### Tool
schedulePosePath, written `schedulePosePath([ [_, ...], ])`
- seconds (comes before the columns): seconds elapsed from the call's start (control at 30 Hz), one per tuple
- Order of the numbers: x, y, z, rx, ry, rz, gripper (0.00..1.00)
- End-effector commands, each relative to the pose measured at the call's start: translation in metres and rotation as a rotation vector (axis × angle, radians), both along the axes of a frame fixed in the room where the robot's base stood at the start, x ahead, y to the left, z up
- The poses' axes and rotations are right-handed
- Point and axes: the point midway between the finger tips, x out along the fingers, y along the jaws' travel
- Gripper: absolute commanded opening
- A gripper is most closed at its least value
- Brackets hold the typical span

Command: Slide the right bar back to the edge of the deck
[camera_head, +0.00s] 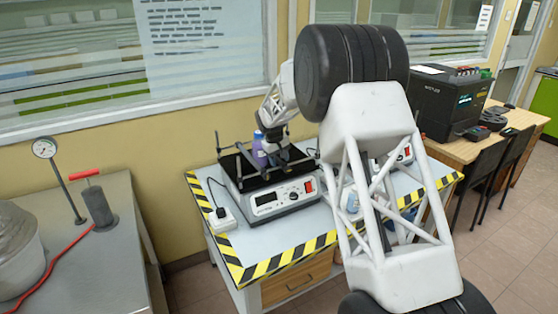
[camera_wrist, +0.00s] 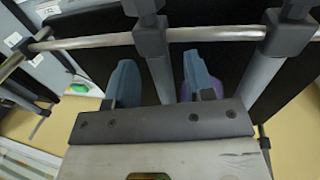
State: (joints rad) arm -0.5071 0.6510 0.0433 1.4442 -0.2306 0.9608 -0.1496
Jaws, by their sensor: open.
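A shaker (camera_head: 285,197) with a dark deck (camera_head: 236,172) and thin dark bars above it stands on the bench. My gripper (camera_head: 275,150) is low over the deck among the bars, partly hidden by its own wrist. In the wrist view my two blue-grey fingers (camera_wrist: 160,68) are apart. A metal bar (camera_wrist: 210,34) crosses beyond the fingertips. Two dark clamps (camera_wrist: 149,32) and (camera_wrist: 287,32) with grey arms sit along it. The black deck (camera_wrist: 228,62) is behind. I cannot tell which bar is the right one, or whether a finger touches any.
A purple bottle (camera_head: 259,150) stands on the deck beside my gripper, and purple shows behind the right finger (camera_wrist: 207,95). A white plug block (camera_head: 221,217) is left of the shaker. My arm hides the bench's right part. A steel table (camera_head: 110,262) is at left.

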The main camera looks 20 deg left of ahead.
Motion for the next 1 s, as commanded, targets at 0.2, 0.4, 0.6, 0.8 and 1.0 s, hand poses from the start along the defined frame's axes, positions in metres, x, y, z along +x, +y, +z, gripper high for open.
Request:
schedulePosePath([
  [0.2, 0.0005, -0.0006, -0.0038, 0.0, 0.0, 0.0, 0.48],
  [0.4, 0.0004, -0.0005, -0.0037, 0.0, 0.0, 0.0, 0.42],
  [0.6, 0.0003, -0.0005, -0.0038, 0.0, 0.0, 0.0, 0.12],
  [0.8, 0.0003, -0.0004, -0.0037, 0.0, 0.0, 0.0, 0.0],
  [1.0, 0.0064, -0.007, -0.0041, -0.001, 0.001, -0.001, 0.0],
])
